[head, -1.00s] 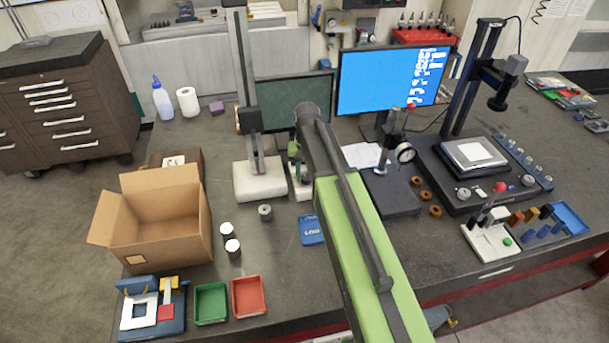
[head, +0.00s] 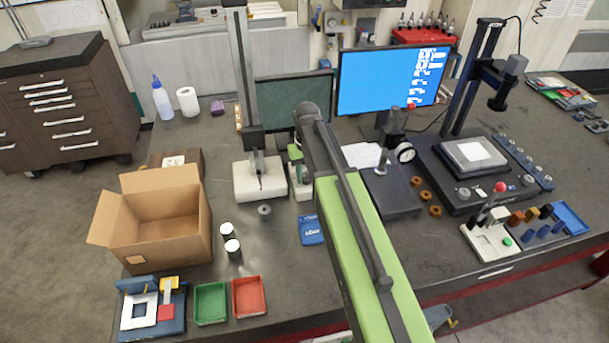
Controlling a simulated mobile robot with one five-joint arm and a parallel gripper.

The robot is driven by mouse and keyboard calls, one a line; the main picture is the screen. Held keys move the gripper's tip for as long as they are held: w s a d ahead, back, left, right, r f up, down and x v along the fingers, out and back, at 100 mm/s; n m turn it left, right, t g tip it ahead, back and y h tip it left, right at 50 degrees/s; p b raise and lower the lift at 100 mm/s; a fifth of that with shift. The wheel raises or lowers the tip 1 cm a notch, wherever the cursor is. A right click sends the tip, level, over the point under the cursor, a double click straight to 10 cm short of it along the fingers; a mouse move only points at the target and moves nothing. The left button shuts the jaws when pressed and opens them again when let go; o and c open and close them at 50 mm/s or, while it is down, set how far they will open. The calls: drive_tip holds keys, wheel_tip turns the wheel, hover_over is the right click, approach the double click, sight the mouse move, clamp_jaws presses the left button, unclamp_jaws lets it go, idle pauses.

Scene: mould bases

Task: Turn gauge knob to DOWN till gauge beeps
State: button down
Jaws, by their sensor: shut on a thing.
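The height gauge has a tall grey column (head: 242,75) and a pale base (head: 250,188). Its dark carriage (head: 255,139) is low on the column, and a thin probe hangs from it over the base. My green arm reaches forward from the bottom of the view. Its dark elbow hides much of what lies beyond. My gripper (head: 297,160) is only partly seen, small, just right of the gauge base. It is shut at the gauge knob (head: 302,174), a dark round part on a small pale unit (head: 303,192). The knob's markings cannot be read.
An open carton (head: 160,235), green tray (head: 210,303) and red tray (head: 250,297) stand at the left front. A blue block (head: 311,230) and grey ring (head: 264,210) lie near the gauge. A dial gauge stand (head: 392,195) is right of my arm.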

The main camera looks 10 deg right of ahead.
sight(306, 177)
drive_tip(key=c, duration=1)
unclamp_jaws()
drive_tip(key=shift+o, duration=0.2)
wheel_tip(306, 177, up, 18)
drive_tip(key=p, duration=1.7)
drive_tip(key=shift+f, duration=0.25)
drive_tip(key=shift+f, duration=0.1)
